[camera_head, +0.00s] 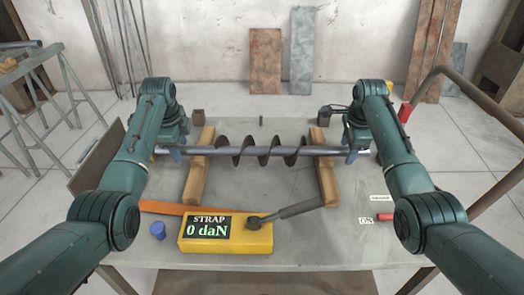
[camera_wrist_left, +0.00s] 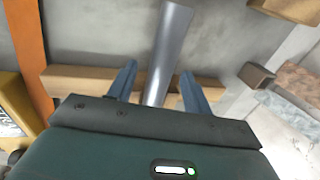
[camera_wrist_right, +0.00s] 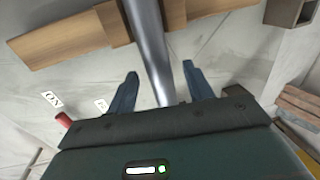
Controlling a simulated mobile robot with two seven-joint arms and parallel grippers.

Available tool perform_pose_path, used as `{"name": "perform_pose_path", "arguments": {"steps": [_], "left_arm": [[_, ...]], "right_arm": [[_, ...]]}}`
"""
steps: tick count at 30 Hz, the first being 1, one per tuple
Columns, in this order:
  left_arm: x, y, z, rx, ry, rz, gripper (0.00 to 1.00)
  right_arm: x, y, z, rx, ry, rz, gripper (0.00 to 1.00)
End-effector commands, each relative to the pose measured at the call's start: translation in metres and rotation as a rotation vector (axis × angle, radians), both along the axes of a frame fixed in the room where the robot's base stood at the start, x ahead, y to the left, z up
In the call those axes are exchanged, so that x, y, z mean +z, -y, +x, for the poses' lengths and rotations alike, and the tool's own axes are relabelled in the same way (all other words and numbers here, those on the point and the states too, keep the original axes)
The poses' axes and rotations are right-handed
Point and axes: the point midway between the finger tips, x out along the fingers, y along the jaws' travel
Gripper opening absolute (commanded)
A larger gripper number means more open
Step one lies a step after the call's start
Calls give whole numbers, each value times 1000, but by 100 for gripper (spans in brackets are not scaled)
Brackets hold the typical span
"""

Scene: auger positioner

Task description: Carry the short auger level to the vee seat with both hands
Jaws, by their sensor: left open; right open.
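The short auger (camera_head: 262,152) is a grey shaft with dark spiral flights. It lies across two wooden beams, left (camera_head: 199,165) and right (camera_head: 324,168), and looks about level. My left gripper (camera_head: 178,153) is open at the shaft's left end; in the left wrist view the shaft (camera_wrist_left: 167,50) runs between its fingers. My right gripper (camera_head: 352,156) is open at the right end; in the right wrist view the shaft (camera_wrist_right: 148,40) passes between its fingers. Two small brown blocks (camera_head: 198,117) (camera_head: 323,118) stand behind the beams; I cannot tell which part is the vee seat.
A yellow box (camera_head: 226,245) reading "STRAP 0 daN" sits at the table front with a grey lever (camera_head: 300,208). A bent rail (camera_head: 470,88) stands right.

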Motion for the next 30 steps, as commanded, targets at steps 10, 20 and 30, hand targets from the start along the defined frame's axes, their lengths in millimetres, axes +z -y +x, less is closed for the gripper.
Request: {"name": "perform_pose_path", "arguments": {"steps": [10, 20, 30], "left_arm": [[-22, 0, 4, -1, 0, 0, 50], [-21, 0, 4, -1, 1, 0, 41], [-21, 0, 4, 0, 1, 0, 13]], "right_arm": [[-21, 0, 5, 0, 1, 1, 51], [-21, 0, 5, 0, 1, 1, 42], [-21, 0, 4, 0, 0, 1, 15]]}}
